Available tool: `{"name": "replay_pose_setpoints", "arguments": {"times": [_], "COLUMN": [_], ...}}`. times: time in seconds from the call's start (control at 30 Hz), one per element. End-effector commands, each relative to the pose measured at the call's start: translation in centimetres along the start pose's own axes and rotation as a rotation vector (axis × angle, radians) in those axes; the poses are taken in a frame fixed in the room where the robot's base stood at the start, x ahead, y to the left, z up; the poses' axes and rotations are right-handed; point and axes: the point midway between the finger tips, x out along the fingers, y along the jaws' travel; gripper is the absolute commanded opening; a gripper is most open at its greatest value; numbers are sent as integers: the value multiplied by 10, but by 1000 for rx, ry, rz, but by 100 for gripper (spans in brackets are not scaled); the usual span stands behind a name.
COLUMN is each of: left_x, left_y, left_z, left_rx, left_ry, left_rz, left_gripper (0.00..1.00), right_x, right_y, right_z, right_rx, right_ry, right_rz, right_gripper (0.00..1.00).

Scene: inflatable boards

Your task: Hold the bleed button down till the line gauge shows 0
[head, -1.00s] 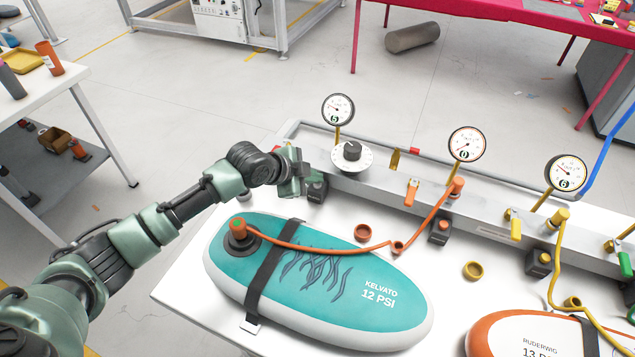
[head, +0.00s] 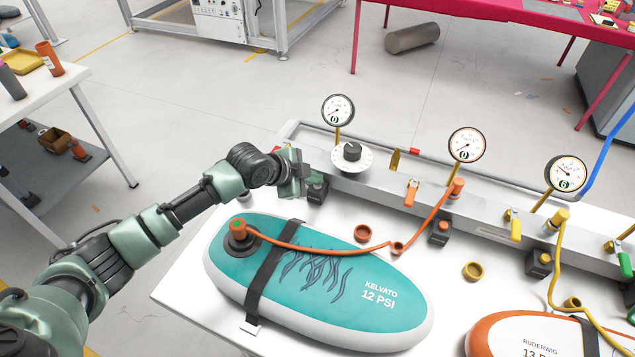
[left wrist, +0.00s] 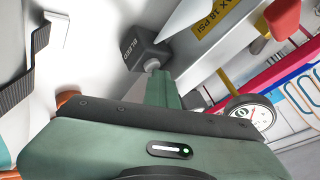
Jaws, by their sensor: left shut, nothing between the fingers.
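The bleed box (head: 318,190) is a small dark block at the left end of the grey manifold. In the left wrist view the bleed box (left wrist: 146,50) carries the label BLEED and a pale round button (left wrist: 152,65). My left gripper (head: 303,190) is shut and empty, its tips at the button; they appear to touch it. The fingers (left wrist: 155,80) hide part of the button, so its depth is unclear. The leftmost gauge (head: 338,109), above the dial, appears to read 0. The middle gauge (head: 467,145) reads 0 and the right gauge (head: 566,173) reads 6. My right gripper is not seen.
A white dial (head: 350,158) with a black knob sits right of the bleed box. A teal board (head: 340,265) lies in front, with an orange hose (head: 330,250) across it. Orange and yellow valve levers line the manifold (head: 385,183). An orange-edged board (head: 480,340) lies at right.

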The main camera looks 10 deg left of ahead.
Motion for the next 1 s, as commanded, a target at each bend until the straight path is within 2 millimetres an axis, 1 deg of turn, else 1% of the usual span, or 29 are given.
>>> {"name": "replay_pose_setpoints", "arguments": {"times": [0.3,0.73,0.87,1.0], "left_x": [-13,-14,-22,-32], "left_y": [-9,-11,-16,-24], "left_z": [-8,-10,-16,-23], "left_rx": [0,0,0,0], "left_ry": [-2,0,0,0], "left_rz": [2,0,0,0], "left_gripper": [0,0,0,0], "right_x": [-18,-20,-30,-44], "right_y": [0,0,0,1], "right_z": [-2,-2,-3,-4], "right_rx": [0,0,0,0], "right_ry": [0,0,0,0], "right_rz": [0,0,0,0], "right_gripper": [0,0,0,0]}}
